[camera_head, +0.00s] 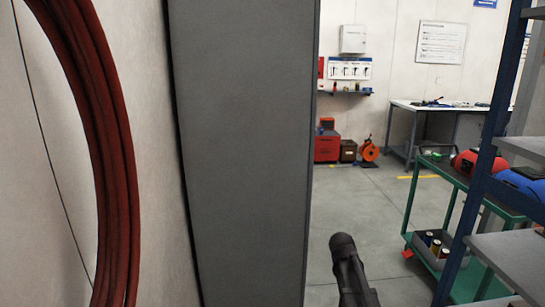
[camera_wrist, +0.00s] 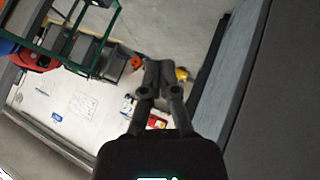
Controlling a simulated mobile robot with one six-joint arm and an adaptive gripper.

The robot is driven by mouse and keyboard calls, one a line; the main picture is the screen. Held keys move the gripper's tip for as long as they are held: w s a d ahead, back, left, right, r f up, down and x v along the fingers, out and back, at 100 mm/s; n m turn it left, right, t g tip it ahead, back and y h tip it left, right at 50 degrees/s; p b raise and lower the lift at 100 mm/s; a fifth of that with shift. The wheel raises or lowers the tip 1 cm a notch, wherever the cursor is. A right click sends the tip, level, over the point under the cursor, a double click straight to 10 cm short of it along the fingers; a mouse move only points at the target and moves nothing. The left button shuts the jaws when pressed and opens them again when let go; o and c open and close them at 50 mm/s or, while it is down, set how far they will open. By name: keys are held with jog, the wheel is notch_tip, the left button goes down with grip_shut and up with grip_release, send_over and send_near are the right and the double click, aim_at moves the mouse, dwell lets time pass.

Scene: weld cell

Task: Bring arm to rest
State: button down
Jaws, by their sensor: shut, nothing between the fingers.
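My gripper (camera_wrist: 160,68) shows in the wrist view, its two dark fingers drawn together at the tips with nothing between them. It is out in free air and touches nothing that I can see. In the head view a dark rounded part of my arm's end stands up from the bottom edge, right of the grey column; the rest of the arm is below the picture.
A grey column (camera_head: 245,150) stands close, beside a red hose coil (camera_head: 105,150) on the wall. At right are a green cart (camera_head: 430,165) and blue-framed shelving (camera_head: 480,185). A workbench (camera_head: 415,108) and red box (camera_head: 327,147) stand farther back. Open floor (camera_head: 370,205) lies between.

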jog(key=s+a+f+g+y, duration=0.2)
jog(key=s+a, duration=0.1)
jog(key=s, duration=0.6)
jog(key=s+a+f+m+g+y, duration=0.1)
jog(key=s+a+g, duration=0.25)
jog(key=s, duration=0.45)
jog(key=s+a+f+g+y, duration=0.2)
jog(key=s+a, duration=0.2)
jog(key=s, duration=0.5)
notch_tip(320, 180, up, 18)
jog(key=p, duration=1.8)
jog(key=shift+w+r, duration=0.15)
jog(key=shift+s+d+t, duration=0.1)
jog(key=shift+s+t, duration=0.1)
jog(key=shift+t, duration=0.05)
